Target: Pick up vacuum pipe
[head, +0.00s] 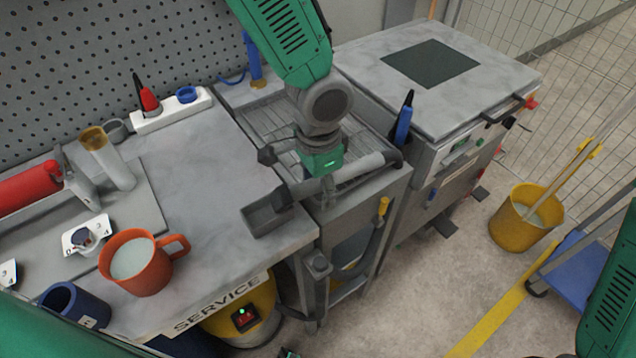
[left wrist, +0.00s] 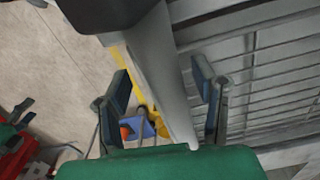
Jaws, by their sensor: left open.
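The vacuum pipe (head: 358,170) is a light grey tube lying slantwise over the slatted metal tray, with a dark flat nozzle (head: 266,212) at its left end by the bench edge. My left gripper (head: 322,180) is over the pipe near the nozzle end and partly hides it. In the left wrist view the open fingers of my left gripper (left wrist: 162,98) stand on either side of the pipe (left wrist: 172,75), with a gap visible on both sides. I cannot tell how deep the pipe sits between them.
An orange mug (head: 143,262) stands on the bench at left, near a dark blue cup (head: 72,303). A blue-handled tool (head: 403,122) stands upright by the pipe's far end. A grey cabinet (head: 400,40) stands behind. A yellow bucket (head: 526,217) is on the floor at right.

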